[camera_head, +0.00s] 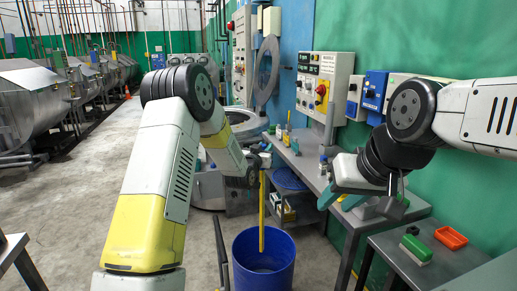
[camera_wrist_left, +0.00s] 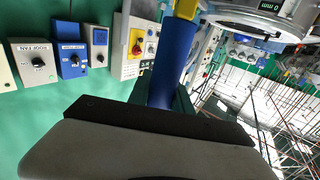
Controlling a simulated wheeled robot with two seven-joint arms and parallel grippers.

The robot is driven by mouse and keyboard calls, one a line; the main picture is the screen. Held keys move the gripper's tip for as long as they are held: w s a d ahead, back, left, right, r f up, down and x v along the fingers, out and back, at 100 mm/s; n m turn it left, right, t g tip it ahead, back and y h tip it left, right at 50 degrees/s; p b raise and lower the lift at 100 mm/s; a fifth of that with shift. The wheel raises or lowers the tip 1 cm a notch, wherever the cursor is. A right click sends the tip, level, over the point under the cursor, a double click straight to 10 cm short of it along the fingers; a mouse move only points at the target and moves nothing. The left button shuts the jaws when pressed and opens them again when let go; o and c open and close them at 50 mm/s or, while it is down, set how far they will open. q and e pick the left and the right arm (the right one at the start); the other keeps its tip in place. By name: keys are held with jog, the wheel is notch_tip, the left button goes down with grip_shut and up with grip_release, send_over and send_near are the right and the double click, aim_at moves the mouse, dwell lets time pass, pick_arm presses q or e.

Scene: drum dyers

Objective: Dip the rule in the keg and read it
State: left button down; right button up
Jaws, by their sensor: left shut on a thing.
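My left gripper (camera_head: 262,168) is shut on the blue handle (camera_wrist_left: 172,60) of the yellow rule. The yellow rule (camera_head: 262,212) hangs upright below it. The rule's lower end shows against the inside of the open blue keg (camera_head: 245,272); how deep it reaches is hard to tell. In the left wrist view the dark green fingers (camera_wrist_left: 163,100) flank the blue handle, and a piece of yellow (camera_wrist_left: 187,8) shows at its top. No rule marks are readable. My right gripper (camera_head: 342,202) is open and empty, with its teal fingers apart above the bench.
A nearer grey table (camera_head: 435,270) holds a green brush (camera_head: 416,247) and a red tray (camera_head: 451,238). A control panel (camera_head: 324,85) hangs on the wall. Open floor lies left.

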pick_arm(q)
notch_tip(320, 180, down, 46)
jog(key=shift+r, duration=0.25)
dwell(2.6)
dwell(1.2)
